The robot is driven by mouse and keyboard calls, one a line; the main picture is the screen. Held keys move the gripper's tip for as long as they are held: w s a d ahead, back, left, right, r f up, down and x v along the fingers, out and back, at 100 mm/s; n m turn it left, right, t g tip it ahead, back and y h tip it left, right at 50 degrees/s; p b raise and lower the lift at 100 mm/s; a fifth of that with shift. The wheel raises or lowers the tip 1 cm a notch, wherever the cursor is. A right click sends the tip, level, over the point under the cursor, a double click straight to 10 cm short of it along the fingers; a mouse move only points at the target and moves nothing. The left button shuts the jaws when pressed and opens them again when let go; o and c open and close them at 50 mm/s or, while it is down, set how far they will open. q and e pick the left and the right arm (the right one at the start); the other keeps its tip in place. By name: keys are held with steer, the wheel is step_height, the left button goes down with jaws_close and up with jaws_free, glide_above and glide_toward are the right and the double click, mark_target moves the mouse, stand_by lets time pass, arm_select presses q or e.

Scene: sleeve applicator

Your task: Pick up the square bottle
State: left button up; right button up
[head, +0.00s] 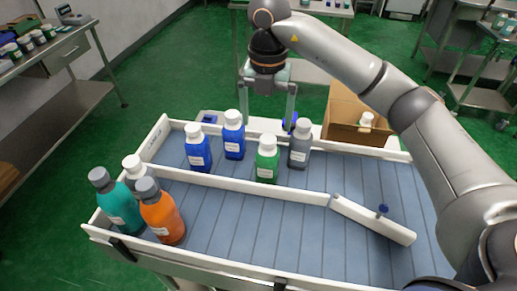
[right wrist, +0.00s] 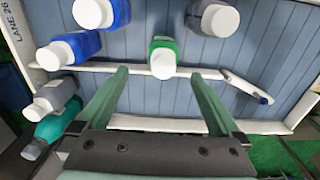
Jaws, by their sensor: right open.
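Several capped bottles stand on the grey-blue conveyor, and I cannot tell for sure which is square. Two blue bottles (head: 199,153) (head: 234,142), a green bottle (head: 267,164) and a grey bottle (head: 299,150) stand in the far lane. In the right wrist view the green bottle (right wrist: 163,45) lies just beyond the space between the fingertips, and the grey bottle (right wrist: 212,20) is at upper right. My right gripper (head: 268,116) points down above the conveyor, open and empty, with its fingers apart. My left gripper is not in view.
A teal bottle (head: 120,208), an orange bottle (head: 162,220) and a white-capped bottle (head: 133,168), partly hidden, stand at the near left. A white divider rail (head: 255,189) and a hinged white arm (head: 372,218) split the conveyor. A cardboard box (head: 352,112) stands behind.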

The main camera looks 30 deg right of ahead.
mark_target(267, 157)
steer(key=f, duration=0.4)
steer(key=f+p, duration=0.1)
steer(key=f, duration=0.7)
steer(key=shift+s+f, duration=0.1)
steer(key=shift+s, duration=0.3)
steer(key=shift+d, duration=0.1)
jaws_close()
